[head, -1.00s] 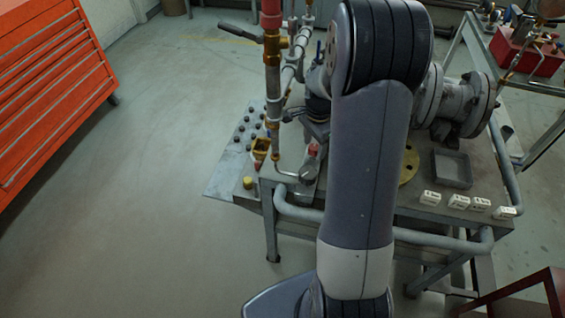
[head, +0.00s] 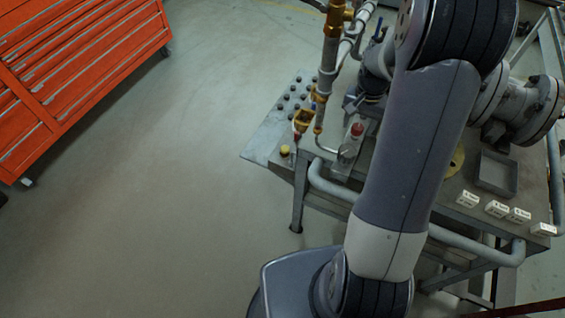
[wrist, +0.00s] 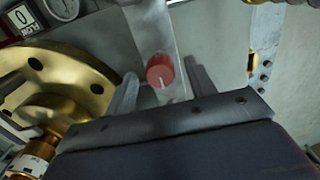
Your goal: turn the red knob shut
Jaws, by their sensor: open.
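The red knob (wrist: 160,71) has a pale pointer line on its face and sits on a grey metal plate in the wrist view. It also shows in the head view (head: 357,129), at the left end of the bench, left of my arm. My gripper (wrist: 159,76) is open, with one finger to the left of the knob and one to the right. The knob appears in the gap between them, and I cannot tell whether either finger touches it. In the head view my forearm hides much of the bench behind it.
A grey tray (head: 497,172) and several white labelled blocks (head: 496,209) are at right.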

